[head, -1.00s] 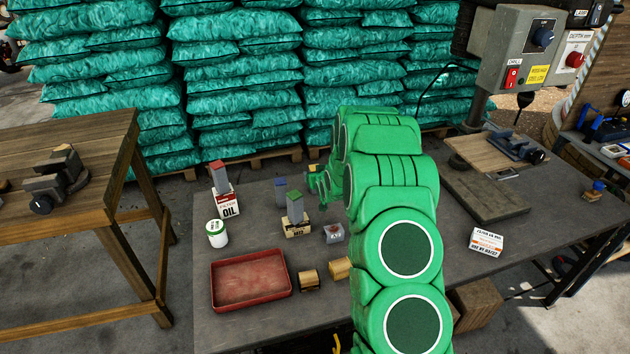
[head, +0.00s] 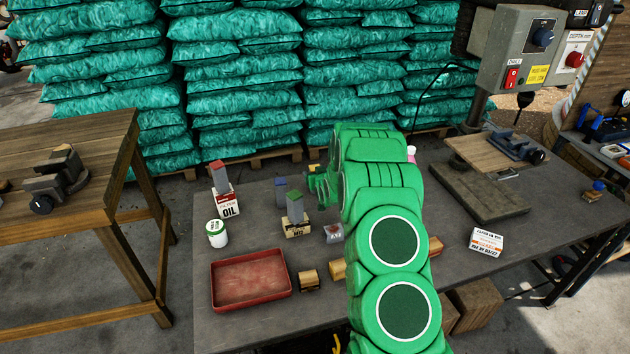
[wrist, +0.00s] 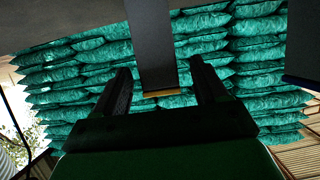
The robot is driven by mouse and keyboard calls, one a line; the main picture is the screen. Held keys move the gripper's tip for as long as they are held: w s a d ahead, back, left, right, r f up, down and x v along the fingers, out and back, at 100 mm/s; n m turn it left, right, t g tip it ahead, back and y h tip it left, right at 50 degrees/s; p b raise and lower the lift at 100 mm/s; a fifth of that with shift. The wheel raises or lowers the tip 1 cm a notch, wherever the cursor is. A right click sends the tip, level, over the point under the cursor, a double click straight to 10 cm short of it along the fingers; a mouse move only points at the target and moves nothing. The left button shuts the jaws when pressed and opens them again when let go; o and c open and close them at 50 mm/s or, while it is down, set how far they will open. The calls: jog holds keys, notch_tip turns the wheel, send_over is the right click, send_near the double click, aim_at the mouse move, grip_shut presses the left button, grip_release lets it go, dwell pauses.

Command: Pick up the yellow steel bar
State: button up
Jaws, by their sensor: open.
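The yellow steel bar is a grey upright bar with a yellow end. In the head view only its yellow top (head: 313,168) shows clearly, just left of my gripper (head: 320,186); my gripper hides much of the rest. In the wrist view, which looks upside down, the grey bar (wrist: 152,42) hangs from the top edge with its yellow end lowest. My gripper (wrist: 163,80) is open, one dark finger on each side of the bar, with gaps visible on both sides. I cannot tell how deep the bar sits between them.
A blue-topped bar (head: 281,192) and a green-topped bar (head: 295,208) stand close by, nearer me. A red-topped bar (head: 220,176) stands on the oil box (head: 229,205). A red tray (head: 250,280) lies at the front left. Stacked teal bags (head: 245,80) rise behind the bench.

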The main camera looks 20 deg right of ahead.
jog(key=shift+x, duration=0.75)
jog(key=shift+w+d+f, duration=0.1)
jog(key=shift+w+f, duration=0.45)
jog(key=shift+w, duration=0.1)
jog(key=shift+w+f, duration=0.2)
jog(key=shift+w, duration=0.5)
jog(key=c, duration=1.2)
jog(key=shift+c, duration=0.2)
